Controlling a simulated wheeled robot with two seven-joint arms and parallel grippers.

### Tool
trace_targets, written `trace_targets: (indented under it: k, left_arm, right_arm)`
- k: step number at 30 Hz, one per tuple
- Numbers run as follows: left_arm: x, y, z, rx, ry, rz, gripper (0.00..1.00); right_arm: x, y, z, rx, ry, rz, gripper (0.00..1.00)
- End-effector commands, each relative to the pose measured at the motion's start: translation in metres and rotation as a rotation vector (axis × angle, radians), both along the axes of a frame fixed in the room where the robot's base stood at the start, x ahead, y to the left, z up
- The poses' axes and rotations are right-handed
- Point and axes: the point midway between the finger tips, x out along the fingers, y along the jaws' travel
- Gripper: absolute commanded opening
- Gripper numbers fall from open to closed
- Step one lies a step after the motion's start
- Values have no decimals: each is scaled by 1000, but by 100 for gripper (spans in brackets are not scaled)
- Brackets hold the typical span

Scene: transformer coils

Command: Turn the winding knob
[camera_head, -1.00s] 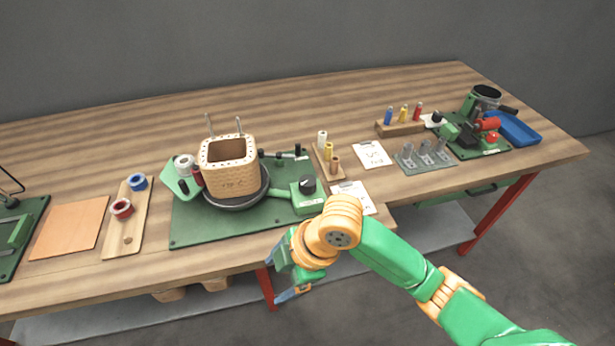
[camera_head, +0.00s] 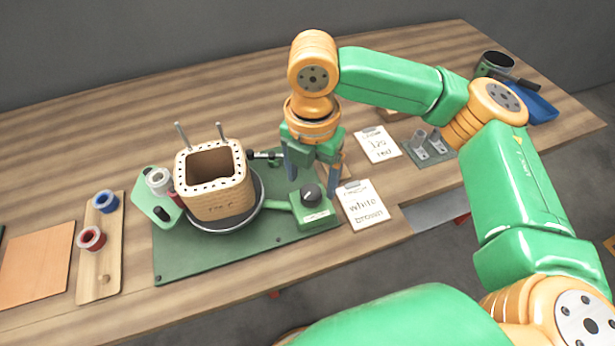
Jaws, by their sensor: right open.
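The black winding knob (camera_head: 310,193) stands on a small green box (camera_head: 318,212) at the right end of the green winding base plate (camera_head: 200,262). A square tan coil former (camera_head: 215,198) with two metal pins sits on the round dark turntable (camera_head: 232,222) to its left. My right gripper (camera_head: 311,176) points down just behind and above the knob in the picture. Its fingers are spread and nothing shows between them. I cannot tell whether a finger touches the knob. My left gripper is not in view.
Paper cards marked "white brown" (camera_head: 364,207) and "red" (camera_head: 378,145) lie to the right. A wooden strip with a red spool (camera_head: 91,238) and a blue spool (camera_head: 106,202) lies left. My right arm covers part of the right side of the table.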

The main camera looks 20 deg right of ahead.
Motion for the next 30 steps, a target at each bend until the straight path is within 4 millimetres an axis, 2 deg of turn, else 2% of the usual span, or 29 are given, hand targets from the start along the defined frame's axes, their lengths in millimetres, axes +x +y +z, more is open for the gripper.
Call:
trace_targets:
  k: [3,6,14,21,23,30]
  left_arm:
    - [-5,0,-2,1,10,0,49]
    - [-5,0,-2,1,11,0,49]
    - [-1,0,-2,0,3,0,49]
    - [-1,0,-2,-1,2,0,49]
    - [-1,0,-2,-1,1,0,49]
    - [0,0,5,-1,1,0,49]
  right_arm:
    - [0,0,-22,0,1,1,80]
    - [0,0,-33,1,-1,1,80]
    - [0,0,-36,1,-1,1,80]
    - [0,0,-35,1,-1,1,15]
    - [0,0,-35,1,-1,1,0]
    - [0,0,-34,1,0,-20,0]
